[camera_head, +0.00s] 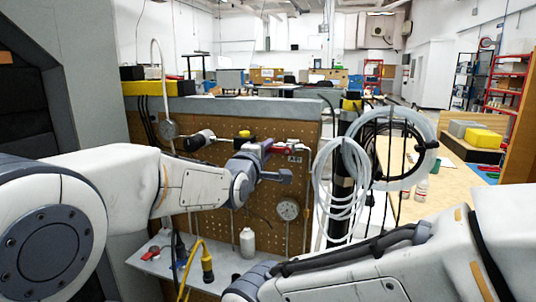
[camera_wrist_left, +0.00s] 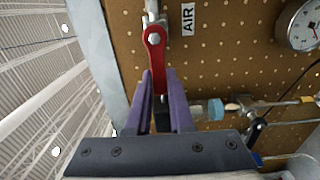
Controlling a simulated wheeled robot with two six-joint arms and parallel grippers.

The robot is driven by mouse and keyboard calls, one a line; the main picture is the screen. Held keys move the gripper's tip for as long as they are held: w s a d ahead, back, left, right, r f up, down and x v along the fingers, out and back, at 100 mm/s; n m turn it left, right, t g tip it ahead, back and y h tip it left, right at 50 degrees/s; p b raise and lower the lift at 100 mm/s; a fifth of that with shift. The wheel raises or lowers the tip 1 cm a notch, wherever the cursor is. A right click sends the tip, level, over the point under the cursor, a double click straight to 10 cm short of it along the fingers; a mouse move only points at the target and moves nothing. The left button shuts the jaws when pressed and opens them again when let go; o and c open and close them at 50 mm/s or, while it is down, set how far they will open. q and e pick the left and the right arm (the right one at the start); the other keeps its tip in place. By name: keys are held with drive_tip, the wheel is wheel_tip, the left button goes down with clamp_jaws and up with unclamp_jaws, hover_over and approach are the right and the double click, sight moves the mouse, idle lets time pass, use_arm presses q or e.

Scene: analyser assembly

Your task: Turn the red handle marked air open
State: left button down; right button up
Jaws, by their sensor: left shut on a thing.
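The red handle (camera_wrist_left: 155,55) hangs from a bolt beside the white AIR label (camera_wrist_left: 187,18) in the left wrist view. Its lower end runs in between the purple fingers of my left gripper (camera_wrist_left: 159,88), which is shut on it. In the head view the red handle (camera_head: 290,147) shows just right of my left gripper (camera_head: 266,148), in front of the pegboard.
The brown pegboard (camera_head: 220,210) carries pipes, a gauge (camera_head: 288,209) and other valves. A shelf (camera_head: 150,262) below holds a white bottle (camera_head: 248,243) and a yellow-black connector (camera_head: 207,263). Coiled white hoses (camera_head: 335,190) hang to the right.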

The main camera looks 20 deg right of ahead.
use_arm(q)
drive_tip(key=shift+f, duration=0.1)
idle(0.4)
drive_tip(key=c, duration=0.8)
unclamp_jaws()
drive_tip(key=b+v, duration=0.2)
drive_tip(key=v, duration=0.8)
drive_tip(key=shift+s+b, duration=0.2)
drive_tip(key=shift+b, duration=0.1)
drive_tip(key=shift+a, duration=0.15)
